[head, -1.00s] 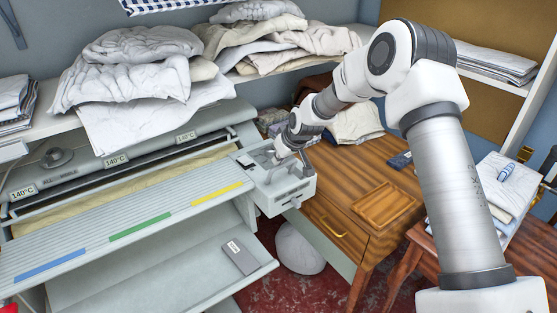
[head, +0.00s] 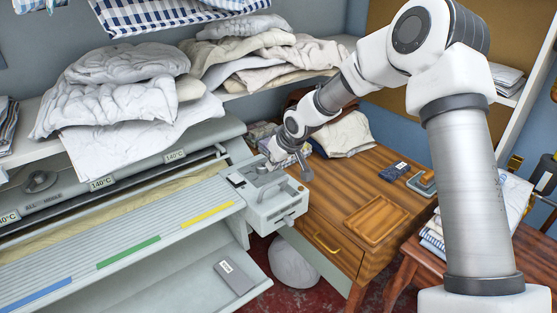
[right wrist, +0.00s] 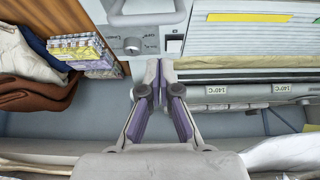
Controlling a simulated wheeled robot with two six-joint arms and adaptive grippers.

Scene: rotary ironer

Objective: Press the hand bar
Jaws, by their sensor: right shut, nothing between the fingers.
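The rotary ironer (head: 120,225) fills the left of the head view, with a ribbed feed board carrying blue, green and yellow stripes. A grey control box (head: 277,212) sits at its right end. The box also shows in the right wrist view (right wrist: 172,46), with a knob and a rounded grey handle-like piece (right wrist: 148,17). I cannot tell for certain which part is the hand bar. My right gripper (head: 283,163) is over the back of the control box. In the right wrist view its fingertips (right wrist: 159,66) are together and empty, near the box's edge; contact cannot be told. My left gripper is not in view.
A wooden desk (head: 345,185) with a tray stands right of the box. A shelf (head: 245,87) with piled linen runs behind the ironer. A stool (head: 470,265) with folded cloth is at the right. A lower shelf under the feed board holds a grey object (head: 235,278).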

